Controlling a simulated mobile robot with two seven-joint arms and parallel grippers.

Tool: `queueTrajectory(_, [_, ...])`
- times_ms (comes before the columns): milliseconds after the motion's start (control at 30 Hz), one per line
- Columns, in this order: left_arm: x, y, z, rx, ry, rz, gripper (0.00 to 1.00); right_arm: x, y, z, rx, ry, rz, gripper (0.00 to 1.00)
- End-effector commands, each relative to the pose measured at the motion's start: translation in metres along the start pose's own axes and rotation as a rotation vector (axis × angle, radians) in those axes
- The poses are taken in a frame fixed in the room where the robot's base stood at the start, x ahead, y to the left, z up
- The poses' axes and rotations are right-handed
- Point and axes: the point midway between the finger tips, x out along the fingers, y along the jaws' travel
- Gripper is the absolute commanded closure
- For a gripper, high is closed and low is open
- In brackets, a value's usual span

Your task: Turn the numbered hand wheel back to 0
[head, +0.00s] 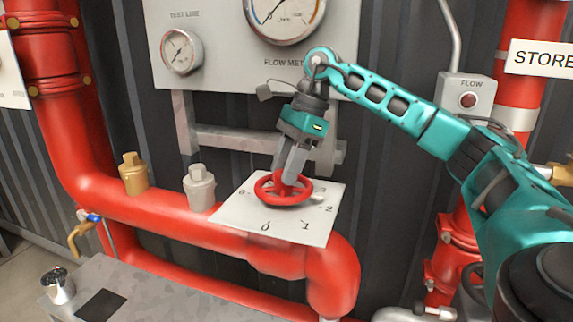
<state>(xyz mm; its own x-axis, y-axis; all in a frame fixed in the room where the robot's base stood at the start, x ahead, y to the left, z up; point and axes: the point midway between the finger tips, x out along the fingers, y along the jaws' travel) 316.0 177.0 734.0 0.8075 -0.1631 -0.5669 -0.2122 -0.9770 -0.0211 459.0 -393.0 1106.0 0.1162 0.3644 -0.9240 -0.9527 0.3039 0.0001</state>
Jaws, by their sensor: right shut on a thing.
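The red hand wheel (268,197) sits over a white numbered plate (240,213) on top of the red pipe. The marks 0, 1, 2 and 3 show along the plate's front and right side, and another number shows at its left. My right gripper (284,180) reaches down from above and is shut on the wheel near its middle. The fingers hide part of the wheel's centre and far rim. I cannot make out a pointer on the wheel. My left gripper is not in view.
A brass cap (133,173) and a grey cap (199,188) stand on the pipe left of the plate. A gauge panel (222,55) hangs behind. A FLOW box (467,97) is at right.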

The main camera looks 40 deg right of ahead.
Motion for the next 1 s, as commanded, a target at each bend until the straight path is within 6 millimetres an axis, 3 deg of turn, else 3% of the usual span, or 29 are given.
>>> queueTrajectory(200, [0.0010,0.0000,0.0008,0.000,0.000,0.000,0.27,0.0006,0.0006,-0.0002,0.029,0.001,-0.013,0.98])
queueTrajectory(700, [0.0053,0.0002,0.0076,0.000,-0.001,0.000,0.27,0.0006,0.0040,0.0011,0.549,0.000,-0.231,0.98])
queueTrajectory(1000, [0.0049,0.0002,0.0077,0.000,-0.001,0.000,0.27,0.0005,0.0042,0.0015,0.650,0.000,-0.269,0.98])
